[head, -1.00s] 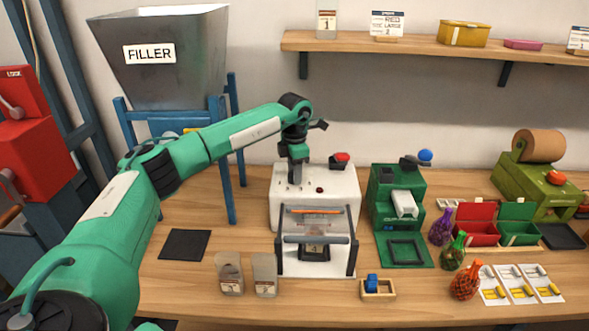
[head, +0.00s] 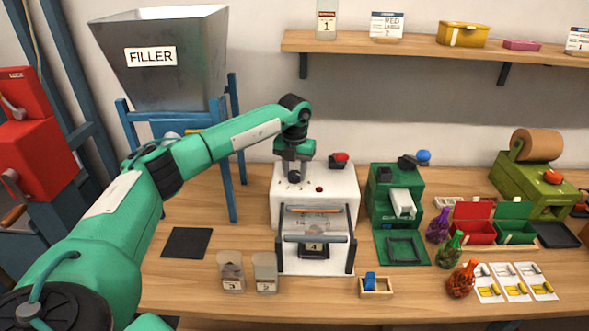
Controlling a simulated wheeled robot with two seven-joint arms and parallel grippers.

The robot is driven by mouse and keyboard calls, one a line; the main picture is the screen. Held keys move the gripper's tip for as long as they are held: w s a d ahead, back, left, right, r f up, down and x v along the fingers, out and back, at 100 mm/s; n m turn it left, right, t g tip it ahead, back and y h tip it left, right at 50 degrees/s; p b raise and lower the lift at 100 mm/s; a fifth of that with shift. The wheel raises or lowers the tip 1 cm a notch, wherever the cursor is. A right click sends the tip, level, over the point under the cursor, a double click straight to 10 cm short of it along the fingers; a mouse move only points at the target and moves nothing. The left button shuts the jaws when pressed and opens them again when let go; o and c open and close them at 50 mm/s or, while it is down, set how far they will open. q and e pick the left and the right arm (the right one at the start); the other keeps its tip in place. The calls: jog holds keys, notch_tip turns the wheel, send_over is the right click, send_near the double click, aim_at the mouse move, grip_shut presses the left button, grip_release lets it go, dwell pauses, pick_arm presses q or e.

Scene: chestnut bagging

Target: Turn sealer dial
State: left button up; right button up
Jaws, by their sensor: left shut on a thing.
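The sealer (head: 283,211) is a white box standing in the middle of the table, with a clear front cover, an orange bar and dark side arms. My left gripper (head: 294,178) points down at the left part of the sealer's top and is shut on a small dark knob there, which I take for the dial; the fingers hide most of it. A small dark red spot (head: 319,189) and a red button (head: 340,157) show on the sealer's top, right of my gripper. A bag with a label (head: 314,247) sits inside the front. My right gripper is not in view.
Two clear labelled bags (head: 231,271) stand at the front left of the sealer. A green machine (head: 383,205) stands close on its right. A small wooden tray (head: 377,293) with a blue thing lies in front. A dark mat (head: 186,243) lies left.

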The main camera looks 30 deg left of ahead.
pick_arm(q)
jog(key=shift+r+n, duration=0.1)
jog(key=shift+n, duration=1)
jog(key=o, duration=1)
jog(key=shift+r, duration=0.15)
notch_tip(320, 180, up, 8)
jog(key=b, duration=0.1)
notch_tip(320, 180, up, 5)
send_over(295, 174)
jog(key=shift+a+r+b, duration=0.15)
jog(key=shift+r+b, duration=0.05)
jog(key=shift+b, duration=0.2)
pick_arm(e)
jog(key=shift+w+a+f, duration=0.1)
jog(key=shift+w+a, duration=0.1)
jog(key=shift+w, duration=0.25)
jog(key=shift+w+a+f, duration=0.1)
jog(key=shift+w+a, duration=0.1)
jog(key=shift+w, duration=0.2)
